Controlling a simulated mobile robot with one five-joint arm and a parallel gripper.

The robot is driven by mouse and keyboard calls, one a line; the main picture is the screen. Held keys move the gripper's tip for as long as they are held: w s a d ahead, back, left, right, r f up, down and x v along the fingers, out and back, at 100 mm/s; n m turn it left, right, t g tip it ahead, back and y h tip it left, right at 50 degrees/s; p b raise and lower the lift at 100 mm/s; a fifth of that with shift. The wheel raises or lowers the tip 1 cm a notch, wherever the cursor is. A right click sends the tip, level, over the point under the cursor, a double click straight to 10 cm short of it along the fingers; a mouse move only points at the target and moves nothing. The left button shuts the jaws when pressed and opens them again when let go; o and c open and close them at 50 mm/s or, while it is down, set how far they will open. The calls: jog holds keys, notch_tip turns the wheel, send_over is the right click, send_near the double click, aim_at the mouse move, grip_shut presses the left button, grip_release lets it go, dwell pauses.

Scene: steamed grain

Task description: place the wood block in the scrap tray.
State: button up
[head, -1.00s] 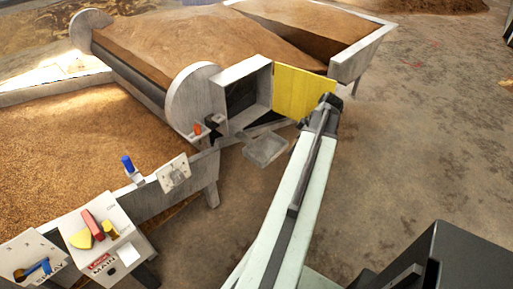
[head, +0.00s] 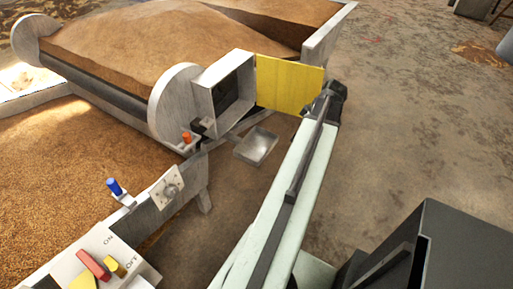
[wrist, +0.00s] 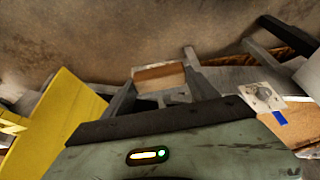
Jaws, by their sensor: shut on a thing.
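My gripper (head: 330,98) is at the right edge of the yellow panel in the head view, and its jaws are hard to make out there. In the wrist view its two grey fingers (wrist: 160,90) are shut on the wood block (wrist: 160,78), a brown piece with a paler edge. The block cannot be made out in the head view. The scrap tray seems to be the small grey metal tray (head: 257,146) below the box, left of my arm. It looks empty. My gripper is apart from it, to its upper right.
A grey open box (head: 222,88) has a yellow door panel (head: 290,83) swung out close to my gripper, also seen in the wrist view (wrist: 50,130). Orange (head: 187,137) and blue (head: 114,186) knobs stand along the grain bin's edge. Floor to the right is mostly clear.

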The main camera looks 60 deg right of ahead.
jog(key=w+d+f+b, duration=0.1)
jog(key=w+f+b, duration=0.4)
jog(key=w, duration=0.5)
jog(key=b, duration=0.3)
send_over(255, 147)
jog(key=s, duration=0.1)
notch_tip(255, 147, down, 3)
jog(key=shift+m, duration=0.4)
notch_tip(255, 147, down, 11)
jog(key=b, duration=1)
jog(key=shift+s+r+b, duration=0.15)
jog(key=shift+r+b, duration=0.05)
jog(key=shift+b, duration=0.1)
jog(key=shift+r, duration=0.25)
jog(key=shift+f, duration=0.25)
jog(key=o, duration=1.3)
jog(key=shift+r, duration=0.1)
